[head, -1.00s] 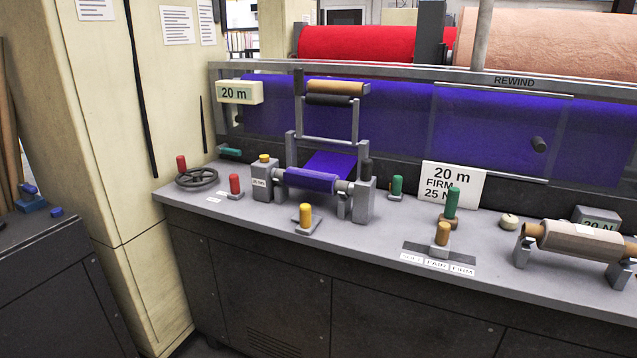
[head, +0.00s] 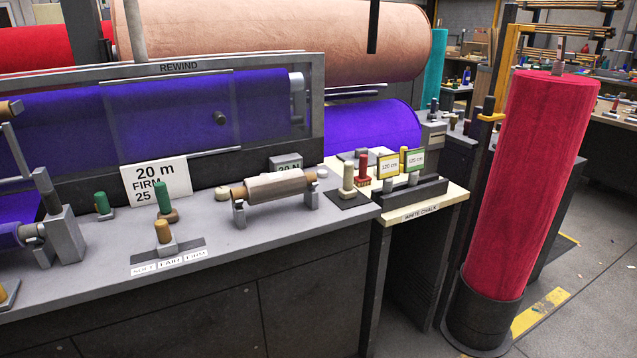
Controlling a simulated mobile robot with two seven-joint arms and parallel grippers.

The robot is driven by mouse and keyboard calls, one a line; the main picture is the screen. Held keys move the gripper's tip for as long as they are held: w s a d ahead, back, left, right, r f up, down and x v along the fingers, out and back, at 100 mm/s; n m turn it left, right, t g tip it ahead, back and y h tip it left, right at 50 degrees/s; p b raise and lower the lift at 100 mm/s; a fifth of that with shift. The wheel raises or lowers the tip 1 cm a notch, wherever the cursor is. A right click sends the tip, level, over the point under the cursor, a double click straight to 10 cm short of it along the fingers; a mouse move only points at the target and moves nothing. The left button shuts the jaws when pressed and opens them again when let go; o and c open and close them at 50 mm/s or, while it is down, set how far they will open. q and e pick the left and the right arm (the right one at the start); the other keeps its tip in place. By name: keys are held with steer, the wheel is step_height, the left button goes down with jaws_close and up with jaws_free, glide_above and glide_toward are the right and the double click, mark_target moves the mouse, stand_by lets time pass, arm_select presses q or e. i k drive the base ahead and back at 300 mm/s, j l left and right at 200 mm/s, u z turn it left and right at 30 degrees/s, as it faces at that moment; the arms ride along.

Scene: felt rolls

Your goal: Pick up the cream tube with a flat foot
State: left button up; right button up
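A cream tube with a flat foot (head: 348,178) stands upright on a dark square pad (head: 348,199) at the right end of the grey counter, in the head view. A red piece with a brush-like base (head: 362,170) stands just right of it. Neither of my grippers shows in the head view, and nothing is seen touching the cream tube.
A cream-coloured roll on a stand (head: 275,186) lies left of the tube. Cards reading 120 cm (head: 388,166) and 125 cm (head: 415,159) stand to its right. A tall red roll (head: 535,185) stands upright at the right. The counter's front strip (head: 300,232) is clear.

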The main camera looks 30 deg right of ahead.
mark_target(348, 192)
steer(key=i+l+u, duration=0.15)
steer(key=l+u, duration=0.25)
steer(key=l, duration=0.85)
steer(key=l+u, duration=0.45)
steer(key=l, duration=0.75)
